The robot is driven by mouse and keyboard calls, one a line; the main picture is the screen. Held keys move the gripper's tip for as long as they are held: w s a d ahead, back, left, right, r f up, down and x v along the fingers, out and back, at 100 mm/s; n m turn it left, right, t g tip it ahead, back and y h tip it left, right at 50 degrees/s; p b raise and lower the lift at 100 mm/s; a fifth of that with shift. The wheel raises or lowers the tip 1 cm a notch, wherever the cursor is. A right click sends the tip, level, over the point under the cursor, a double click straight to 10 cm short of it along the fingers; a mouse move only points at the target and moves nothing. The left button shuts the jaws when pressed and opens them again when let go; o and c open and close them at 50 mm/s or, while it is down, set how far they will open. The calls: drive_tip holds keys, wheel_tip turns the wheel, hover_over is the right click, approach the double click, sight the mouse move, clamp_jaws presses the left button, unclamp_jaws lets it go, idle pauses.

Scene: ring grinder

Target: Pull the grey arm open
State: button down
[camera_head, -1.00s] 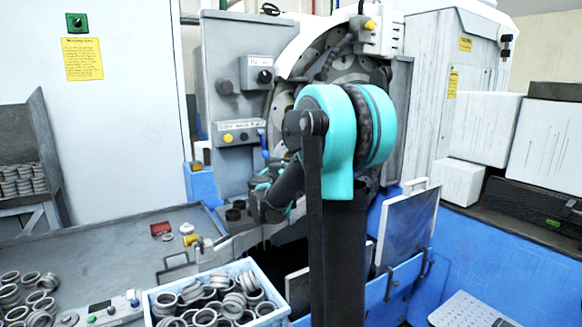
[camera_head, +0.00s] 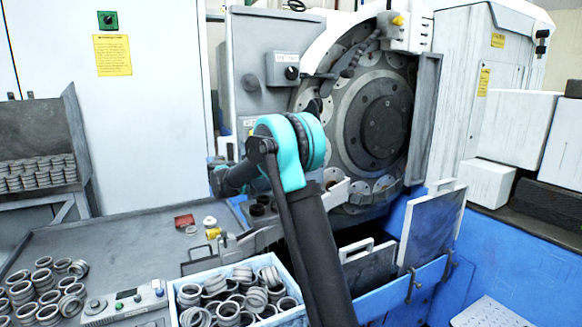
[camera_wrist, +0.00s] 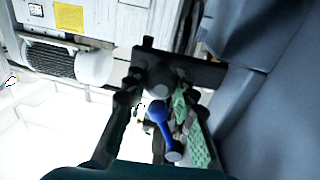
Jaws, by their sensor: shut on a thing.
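The grey arm is hard to single out; a tall grey panel (camera_head: 258,65) with control boxes stands left of the large round wheel (camera_head: 385,125) in the head view. In the wrist view a blue handle (camera_wrist: 160,114) with rounded ends shows between the dark fingers of my gripper (camera_wrist: 160,100). A broad grey surface (camera_wrist: 275,100) fills the right of the wrist view. In the head view my arm covers the panel's lower part, and my fingertips cannot be made out.
A crate (camera_head: 180,292) of metal rings and loose rings (camera_head: 48,285) are on the bench below. Grey-white plates (camera_head: 432,225) stand upright at the blue trough (camera_head: 395,290). White boxes (camera_head: 520,128) are at the right. A small control box (camera_head: 125,303) sits in front.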

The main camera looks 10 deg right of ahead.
drive_tip(key=shift+w+a+m+g, duration=0.2)
drive_tip(key=shift+a+m+g, duration=0.35)
drive_tip(key=shift+g, duration=0.35)
drive_tip(key=c, duration=1.2)
unclamp_jaws()
drive_tip(key=a, duration=1.1)
drive_tip(key=shift+s+a, duration=0.25)
drive_tip(key=shift+a, duration=0.15)
drive_tip(key=shift+s, duration=0.1)
